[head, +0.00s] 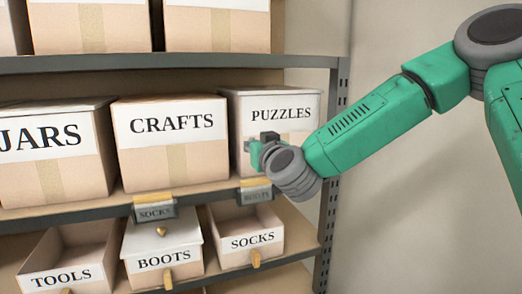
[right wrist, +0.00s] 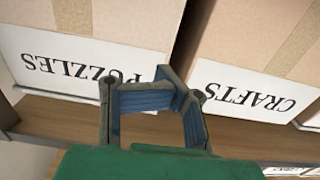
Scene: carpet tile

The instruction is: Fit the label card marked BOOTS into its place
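The BOOTS card (head: 256,196) sits in a tilted grey holder on the middle shelf's front edge, above the bin marked SOCKS (head: 250,243). A SOCKS card (head: 155,213) sits in a similar holder, above the box marked BOOTS (head: 163,260). My right gripper (head: 264,143) is in front of the PUZZLES box, above the BOOTS card and apart from it. In the right wrist view, the fingers of my right gripper (right wrist: 176,92) come together with nothing seen between them. My left gripper is out of view.
The boxes PUZZLES (head: 284,112), CRAFTS (head: 171,150) and JARS (head: 48,160) stand on the middle shelf. A TOOLS bin (head: 60,276) is at the lower left. A perforated upright (head: 332,150) bounds the rack at right. The wall beyond is bare.

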